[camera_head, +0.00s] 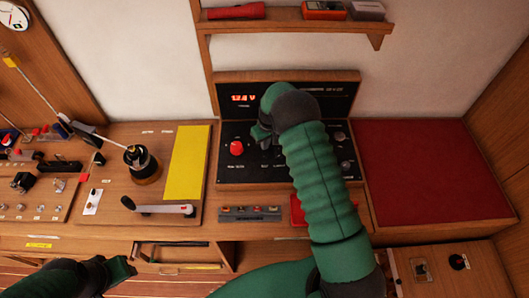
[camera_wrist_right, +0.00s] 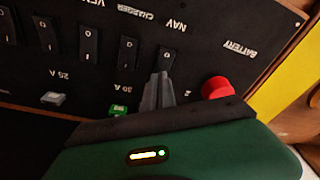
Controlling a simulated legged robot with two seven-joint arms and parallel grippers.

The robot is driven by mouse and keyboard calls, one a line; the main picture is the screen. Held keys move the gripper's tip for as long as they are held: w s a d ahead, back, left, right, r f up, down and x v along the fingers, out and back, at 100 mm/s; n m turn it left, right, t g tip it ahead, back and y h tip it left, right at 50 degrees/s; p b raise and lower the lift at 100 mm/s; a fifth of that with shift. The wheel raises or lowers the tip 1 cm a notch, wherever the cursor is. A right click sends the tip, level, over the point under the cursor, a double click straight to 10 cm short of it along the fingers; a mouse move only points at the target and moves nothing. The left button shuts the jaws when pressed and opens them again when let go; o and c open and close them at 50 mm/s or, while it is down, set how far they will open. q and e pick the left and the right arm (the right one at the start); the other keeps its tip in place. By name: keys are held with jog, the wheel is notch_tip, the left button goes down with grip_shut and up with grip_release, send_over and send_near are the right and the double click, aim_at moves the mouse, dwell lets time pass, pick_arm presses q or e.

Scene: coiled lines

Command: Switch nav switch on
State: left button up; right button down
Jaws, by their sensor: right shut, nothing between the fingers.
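The black switch panel (camera_head: 232,172) stands upright at the back of the bench in the head view. In the right wrist view the panel appears upside down. The nav switch (camera_wrist_right: 167,59), a black rocker, lies by the label NAV. My right gripper (camera_wrist_right: 161,78) is shut and empty, its fingertips at the near end of the nav switch; I cannot tell whether they touch it. In the head view my right gripper (camera_head: 262,131) is in front of the panel and hides the switch. My left gripper (camera_head: 122,268) is low at the left, away from the panel; its jaws are unclear.
A red knob (camera_wrist_right: 217,88) sits close beside my right gripper, near the label BATTERY. More black rockers, such as the charger switch (camera_wrist_right: 127,53), stand in a row. A winch (camera_head: 143,165) and a yellow sheet (camera_head: 187,163) lie left of the panel. A red pad (camera_head: 430,170) lies right.

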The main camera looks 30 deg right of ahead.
jog(key=shift+d+f, duration=0.15)
jog(key=shift+f, duration=0.1)
jog(key=shift+a+r, duration=0.25)
jog(key=shift+a, duration=0.1)
notch_tip(320, 180, up, 3)
jog(key=shift+r+p, duration=0.2)
jog(key=shift+p, duration=0.85)
jog(key=shift+d+r+p, duration=0.2)
jog(key=shift+r+p, duration=0.5)
jog(key=shift+r, duration=0.4)
jog(key=shift+a+r, duration=0.15)
jog(key=shift+r, duration=0.4)
